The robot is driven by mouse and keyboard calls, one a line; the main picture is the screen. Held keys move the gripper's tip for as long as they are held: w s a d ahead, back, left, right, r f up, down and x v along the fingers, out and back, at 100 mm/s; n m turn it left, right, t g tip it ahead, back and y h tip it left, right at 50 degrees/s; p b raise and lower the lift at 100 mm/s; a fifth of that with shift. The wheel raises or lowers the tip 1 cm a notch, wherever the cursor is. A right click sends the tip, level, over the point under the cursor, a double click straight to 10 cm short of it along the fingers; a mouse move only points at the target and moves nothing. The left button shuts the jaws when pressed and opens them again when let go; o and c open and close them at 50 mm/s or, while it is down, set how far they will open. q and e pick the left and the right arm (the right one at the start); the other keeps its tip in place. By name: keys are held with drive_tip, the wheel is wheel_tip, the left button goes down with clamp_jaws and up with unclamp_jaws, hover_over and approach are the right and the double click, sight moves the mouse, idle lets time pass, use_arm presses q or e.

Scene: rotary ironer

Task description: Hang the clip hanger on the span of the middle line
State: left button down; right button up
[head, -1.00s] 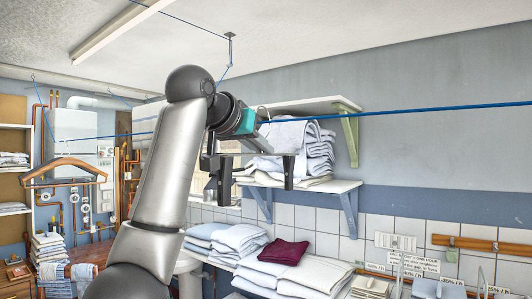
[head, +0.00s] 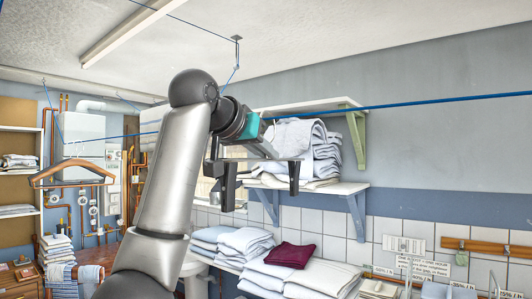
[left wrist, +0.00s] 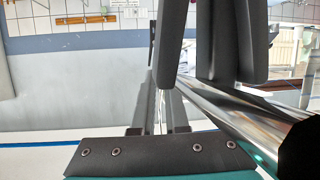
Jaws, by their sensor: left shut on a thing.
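My left gripper (head: 268,148) reaches in from the left at mid-picture, just below a blue line (head: 400,104). It is shut on the clip hanger, which has a thin bar and two dark clips (head: 293,178) hanging below. The hanger's hook is too small and blurred to tell whether it touches the line. In the left wrist view the fingers (left wrist: 160,118) are close together with a thin wire between them, and large dark parts (left wrist: 171,45) stand beyond. The blue line runs across the head view behind my arm; I cannot tell for certain that it is the middle one. My right gripper is out of view.
A wooden hanger (head: 72,172) hangs on the line at the far left. Another blue line (head: 190,20) runs near the ceiling. Wall shelves with folded linen (head: 305,150) stand behind the gripper, with more folded stacks (head: 320,278) below. The right stretch of line is clear.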

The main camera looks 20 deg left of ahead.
use_arm(q)
drive_tip(key=shift+f, duration=0.3)
drive_tip(key=c, duration=0.8)
unclamp_jaws()
drive_tip(key=shift+c, duration=0.2)
drive_tip(key=b+v, duration=0.5)
drive_tip(key=v, duration=1)
drive_tip(key=shift+s, duration=0.1)
